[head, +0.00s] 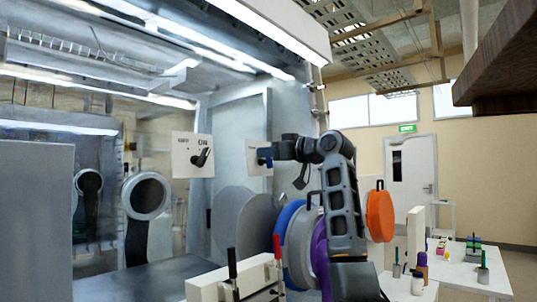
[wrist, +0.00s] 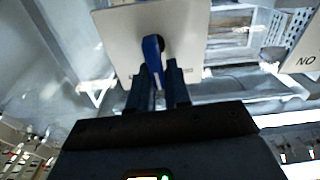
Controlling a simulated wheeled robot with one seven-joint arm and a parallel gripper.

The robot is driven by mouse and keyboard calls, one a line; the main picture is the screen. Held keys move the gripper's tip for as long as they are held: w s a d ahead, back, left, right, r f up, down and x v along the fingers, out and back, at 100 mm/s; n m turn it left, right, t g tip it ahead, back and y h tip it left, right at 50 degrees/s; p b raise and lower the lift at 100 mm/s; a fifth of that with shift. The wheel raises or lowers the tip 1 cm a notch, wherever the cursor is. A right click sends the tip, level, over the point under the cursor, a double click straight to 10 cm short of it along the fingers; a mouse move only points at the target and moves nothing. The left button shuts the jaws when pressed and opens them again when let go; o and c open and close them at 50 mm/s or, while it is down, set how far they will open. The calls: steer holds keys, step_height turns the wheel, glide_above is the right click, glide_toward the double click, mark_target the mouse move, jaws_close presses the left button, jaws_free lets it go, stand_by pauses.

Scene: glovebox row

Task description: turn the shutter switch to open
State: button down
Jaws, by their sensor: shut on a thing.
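A white switch plate (head: 255,143) with a blue handle (head: 264,156) is in the middle of the head view, in front of the glovebox wall. My gripper (head: 270,157) is at this handle, coming from the right. In the wrist view the plate (wrist: 117,30) fills the top middle, and the blue handle (wrist: 153,55) points down from its dark pivot. My gripper's two dark fingers (wrist: 156,76) are shut with the handle's end between them. No label is readable on this plate, so I cannot tell which setting the handle is at.
A second white plate (head: 181,146) with a black handle and an "ON" label is to the left. Coloured discs, including an orange one (head: 380,213), stand around my arm. A white rack (head: 210,289) is below. A bench (head: 455,277) with bottles is at right.

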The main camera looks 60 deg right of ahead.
steer(key=shift+f+n, duration=0.1)
steer(key=shift+n, duration=0.2)
steer(key=shift+w+a+f+n+y+b, duration=0.1)
steer(key=shift+a+n+y+b, duration=0.1)
steer(key=shift+n+b, duration=0.7)
steer(key=shift+s+a+n+y+b, duration=0.15)
steer(key=shift+n+b, duration=0.4)
steer(key=shift+n, duration=0.6)
steer(key=shift+w+a+f+n+y+b, duration=0.15)
steer(key=shift+a+n+b, duration=0.1)
steer(key=shift+n+b, duration=0.65)
steer(key=shift+r+n, duration=0.15)
steer(key=shift+n, duration=0.2)
steer(key=c, duration=1.2)
jaws_free()
steer(key=shift+o, duration=0.2)
steer(key=s+a+b, duration=0.1)
steer(key=s, duration=0.6)
steer(key=shift+s+a+b, duration=0.2)
steer(key=shift+s+b, duration=0.15)
steer(key=shift+b, duration=0.05)
